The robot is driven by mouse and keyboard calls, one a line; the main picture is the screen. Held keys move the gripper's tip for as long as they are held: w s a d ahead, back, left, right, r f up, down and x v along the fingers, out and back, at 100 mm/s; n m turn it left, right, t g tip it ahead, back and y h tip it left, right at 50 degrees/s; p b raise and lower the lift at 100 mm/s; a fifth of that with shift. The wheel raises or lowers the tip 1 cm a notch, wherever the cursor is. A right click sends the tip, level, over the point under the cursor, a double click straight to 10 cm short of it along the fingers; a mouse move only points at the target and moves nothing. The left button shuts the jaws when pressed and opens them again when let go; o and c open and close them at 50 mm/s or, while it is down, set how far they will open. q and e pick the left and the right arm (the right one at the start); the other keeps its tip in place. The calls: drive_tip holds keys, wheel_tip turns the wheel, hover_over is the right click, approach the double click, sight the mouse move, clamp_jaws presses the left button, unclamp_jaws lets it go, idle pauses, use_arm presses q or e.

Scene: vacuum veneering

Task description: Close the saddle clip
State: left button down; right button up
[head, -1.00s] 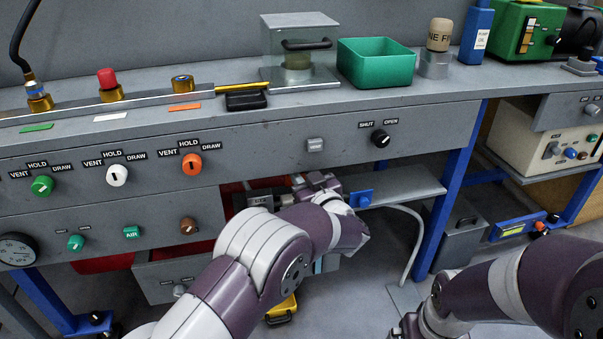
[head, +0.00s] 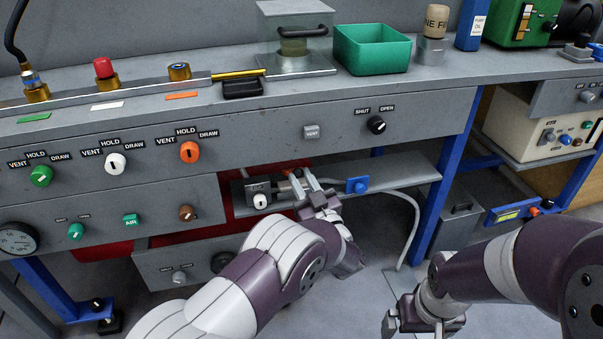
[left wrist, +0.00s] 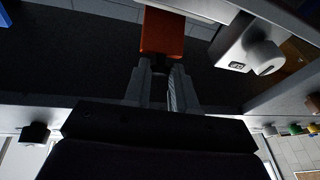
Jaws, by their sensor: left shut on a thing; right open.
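In the left wrist view my left gripper (left wrist: 161,68) is shut on the dark end of an orange part (left wrist: 162,32), which extends away from the fingertips. I cannot tell whether this part is the saddle clip; in the head view the fingers hide it. My right gripper (head: 427,326) is low at the bottom edge, open and empty, away from the shelf.
A blue fitting (head: 357,185) sits on the shelf (head: 405,172) right of my left gripper, with a grey hose (head: 414,220) hanging beside it. The bench front (head: 245,135) overhangs above. A blue leg (head: 451,165) stands at right. In the left wrist view a pale knob unit (left wrist: 250,50) is at upper right.

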use_arm(q)
drive_tip(key=shift+s+f, duration=0.2)
drive_tip(key=shift+f, duration=0.6)
drive_tip(key=shift+a, duration=0.1)
drive_tip(key=c, duration=1.2)
unclamp_jaws()
drive_tip(key=shift+f, duration=0.1)
drive_tip(key=shift+o, duration=1.4)
drive_tip(key=shift+w+r, duration=0.15)
drive_tip(key=shift+r, duration=0.05)
